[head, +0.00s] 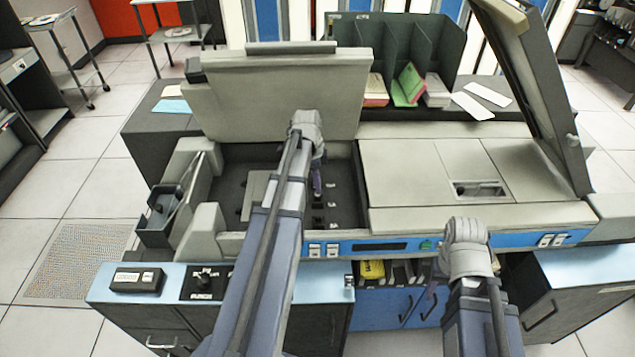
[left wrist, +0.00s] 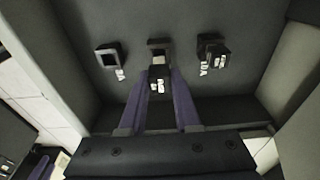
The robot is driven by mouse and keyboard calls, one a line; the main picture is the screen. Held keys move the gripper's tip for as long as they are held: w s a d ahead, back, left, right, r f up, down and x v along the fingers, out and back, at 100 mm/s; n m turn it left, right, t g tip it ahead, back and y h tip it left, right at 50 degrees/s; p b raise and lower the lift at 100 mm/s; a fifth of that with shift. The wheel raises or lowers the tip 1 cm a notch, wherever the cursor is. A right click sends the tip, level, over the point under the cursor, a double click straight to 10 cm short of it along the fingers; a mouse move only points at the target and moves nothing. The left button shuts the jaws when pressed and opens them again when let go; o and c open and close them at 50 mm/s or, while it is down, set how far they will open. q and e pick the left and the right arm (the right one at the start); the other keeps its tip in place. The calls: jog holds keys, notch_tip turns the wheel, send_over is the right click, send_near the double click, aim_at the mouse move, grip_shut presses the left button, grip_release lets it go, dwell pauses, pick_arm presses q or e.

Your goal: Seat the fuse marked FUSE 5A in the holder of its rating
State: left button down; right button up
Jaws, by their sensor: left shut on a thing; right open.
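My left gripper (head: 317,184) reaches down into the open bay of the machine. In the left wrist view its purple fingers (left wrist: 161,82) are shut on a small dark fuse (left wrist: 157,73) with a white label, too blurred to read. The fuse is just in front of the middle square holder (left wrist: 158,43); I cannot tell whether they touch. The left holder (left wrist: 108,56) looks empty, its label unclear. The right holder (left wrist: 210,40), marked something like 10A, has a labelled dark block at it. My right gripper (head: 466,260) is open before the machine's front, its fingertips mostly hidden.
The raised lid (head: 275,95) stands behind the bay, and a tall panel (head: 535,90) rises at right. A blue-topped counter (head: 115,290) with a black box (head: 137,280) is at front left. Card racks (head: 400,45) stand behind.

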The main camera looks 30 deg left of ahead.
pick_arm(q)
jog(key=shift+f+b, duration=1.95)
jog(key=shift+f, duration=0.1)
jog(key=c, duration=0.5)
grip_release()
jog(key=shift+c, duration=0.2)
jog(key=shift+r, duration=0.1)
jog(key=r+p, duration=0.7)
jog(key=p, duration=0.1)
jog(key=shift+s+a+r, duration=0.25)
jog(key=shift+a+r, duration=0.05)
jog(key=shift+a, duration=0.1)
